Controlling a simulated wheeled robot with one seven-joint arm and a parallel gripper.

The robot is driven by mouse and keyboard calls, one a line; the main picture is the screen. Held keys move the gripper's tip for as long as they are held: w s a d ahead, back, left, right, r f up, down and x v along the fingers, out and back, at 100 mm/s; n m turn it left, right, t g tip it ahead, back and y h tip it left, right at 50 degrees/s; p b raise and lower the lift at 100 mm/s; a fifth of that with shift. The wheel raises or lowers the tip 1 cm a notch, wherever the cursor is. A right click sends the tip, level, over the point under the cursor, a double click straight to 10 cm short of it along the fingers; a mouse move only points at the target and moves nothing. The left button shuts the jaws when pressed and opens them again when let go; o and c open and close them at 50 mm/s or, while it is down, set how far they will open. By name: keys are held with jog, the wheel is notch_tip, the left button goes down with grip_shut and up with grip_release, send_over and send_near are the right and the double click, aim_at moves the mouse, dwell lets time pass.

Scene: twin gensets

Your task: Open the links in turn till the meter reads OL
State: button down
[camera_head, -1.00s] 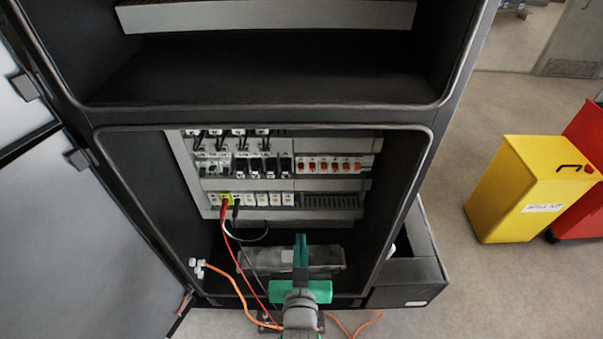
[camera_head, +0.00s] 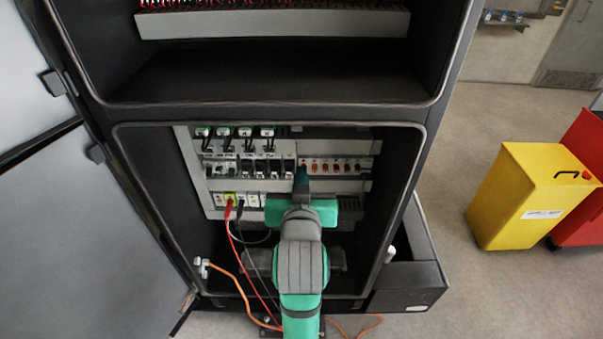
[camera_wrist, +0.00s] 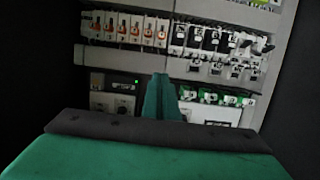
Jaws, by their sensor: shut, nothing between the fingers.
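Inside the lower cabinet bay, the middle row holds several white links with orange parts (camera_head: 340,166), also in the wrist view (camera_wrist: 130,30). Left of them are several black-and-white units (camera_head: 262,167), at right in the wrist view (camera_wrist: 208,38), which sees the panel upside down. I cannot tell which type the task means, or each one's position. My gripper (camera_head: 301,176) is shut and empty, reaching into the bay in front of the panel near the boundary of these groups. Its fingers show in the wrist view (camera_wrist: 160,92). I see no meter display.
A red lead (camera_head: 232,236) and a black lead plug into the bottom row beside a yellow-green terminal (camera_head: 229,197). An orange cable (camera_head: 240,290) runs over the sill. The bay's frame surrounds my arm. A yellow bin (camera_head: 520,200) and a red one (camera_head: 583,195) stand right.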

aim_at(303, 151)
jog(key=x, duration=1)
jog(key=shift+d+f, duration=0.1)
jog(key=shift+f, duration=0.05)
jog(key=f, duration=0.3)
jog(key=shift+s+f, duration=0.3)
jog(key=shift+f, duration=1.4)
